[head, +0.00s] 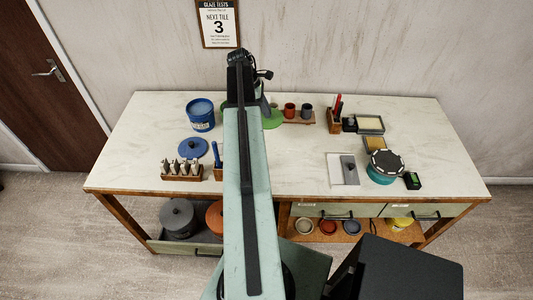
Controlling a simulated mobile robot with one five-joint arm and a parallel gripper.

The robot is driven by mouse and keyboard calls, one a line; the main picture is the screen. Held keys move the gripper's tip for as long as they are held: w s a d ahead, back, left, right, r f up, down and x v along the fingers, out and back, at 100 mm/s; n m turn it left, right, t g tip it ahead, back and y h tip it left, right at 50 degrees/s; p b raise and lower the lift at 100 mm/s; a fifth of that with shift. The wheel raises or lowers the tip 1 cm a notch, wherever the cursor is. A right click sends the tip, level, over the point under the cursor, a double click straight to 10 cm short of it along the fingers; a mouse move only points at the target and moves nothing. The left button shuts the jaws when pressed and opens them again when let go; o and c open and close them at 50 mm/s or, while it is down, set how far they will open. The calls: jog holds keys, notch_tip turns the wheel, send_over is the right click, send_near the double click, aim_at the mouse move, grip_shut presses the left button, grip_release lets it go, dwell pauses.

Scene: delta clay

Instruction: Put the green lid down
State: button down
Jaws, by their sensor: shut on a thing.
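The green lid (272,119) shows only in part, to the right of my arm near the back middle of the table. My arm hides its left side. My gripper (263,104) is mostly hidden behind my arm, at the lid's left edge, and is shut on it. I cannot tell whether the lid touches the worktop (290,165) below it.
A rack with several cups (290,110) stands close right of the lid. A blue tub (201,115), a blue lid (193,148) and a tool block (181,171) are at left. A teal tub (384,167) and white board (343,170) are at right. The middle front is clear.

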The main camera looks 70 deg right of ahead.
jog(key=s+a+f+b, duration=0.3)
jog(key=s+a, duration=0.4)
jog(key=f+b, duration=1)
jog(key=shift+w+d+f, duration=0.1)
jog(key=shift+d+f, duration=0.1)
jog(key=shift+r, duration=0.2)
jog(key=shift+f, duration=0.1)
jog(key=c, duration=1.6)
grip_release()
jog(key=shift+f, duration=0.1)
jog(key=o, duration=0.4)
